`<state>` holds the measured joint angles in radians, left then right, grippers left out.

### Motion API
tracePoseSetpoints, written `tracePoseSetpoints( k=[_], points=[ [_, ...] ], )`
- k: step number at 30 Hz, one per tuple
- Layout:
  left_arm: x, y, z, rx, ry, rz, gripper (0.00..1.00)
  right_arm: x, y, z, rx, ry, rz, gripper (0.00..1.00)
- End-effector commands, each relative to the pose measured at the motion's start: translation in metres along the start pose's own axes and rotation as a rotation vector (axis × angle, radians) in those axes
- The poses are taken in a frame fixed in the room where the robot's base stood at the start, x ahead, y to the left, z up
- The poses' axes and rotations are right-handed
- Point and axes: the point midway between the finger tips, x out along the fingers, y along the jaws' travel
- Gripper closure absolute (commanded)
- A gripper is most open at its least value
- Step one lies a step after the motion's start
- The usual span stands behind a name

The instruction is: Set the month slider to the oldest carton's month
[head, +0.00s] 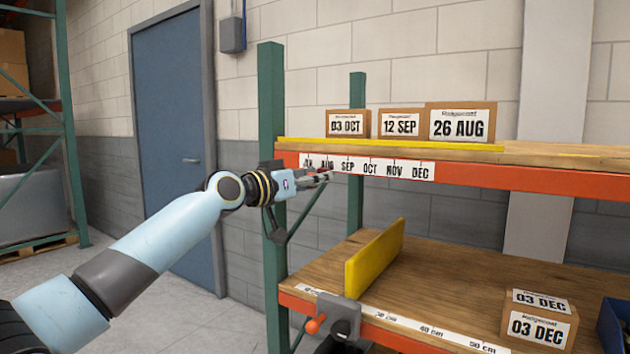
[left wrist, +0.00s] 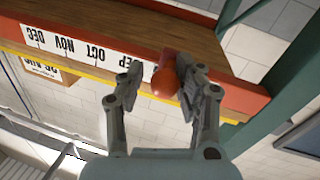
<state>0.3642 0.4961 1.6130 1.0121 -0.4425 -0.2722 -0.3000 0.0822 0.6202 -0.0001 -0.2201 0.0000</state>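The month strip (head: 383,168) runs along the orange edge of the upper shelf, with AUG, SEP, OCT, NOV and DEC legible. It shows upside down in the left wrist view (left wrist: 65,45). The slider's red knob (left wrist: 165,82) stands by the strip, just beyond SEP at the AUG end. My left gripper (head: 322,178) is open at the strip's left end, its fingers (left wrist: 160,88) on either side of the knob; one finger is close, contact unclear. Cartons on the upper shelf read 03 OCT (head: 347,125), 12 SEP (head: 400,125) and 26 AUG (head: 460,124). My right gripper is not seen.
A green post (head: 271,140) stands by my left gripper. A blue bin (head: 614,325) is at right.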

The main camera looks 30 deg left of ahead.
Motion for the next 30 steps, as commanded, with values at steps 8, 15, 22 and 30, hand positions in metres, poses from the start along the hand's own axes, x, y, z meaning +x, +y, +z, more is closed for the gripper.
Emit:
tracePoseSetpoints(
  k=[8,15,22,30],
  points=[
    [0.000,-0.001,0.002,0.001,-0.002,-0.002,0.49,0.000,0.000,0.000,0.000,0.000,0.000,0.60],
    [-0.017,-0.002,0.002,0.006,-0.004,-0.003,0.49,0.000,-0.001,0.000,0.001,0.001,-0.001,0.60],
    [-0.058,-0.001,0.001,0.008,-0.003,-0.002,0.49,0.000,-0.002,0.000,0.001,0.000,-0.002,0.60],
    [-0.075,0.000,0.000,0.003,0.001,0.000,0.49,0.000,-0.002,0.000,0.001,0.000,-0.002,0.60]
  ],
)
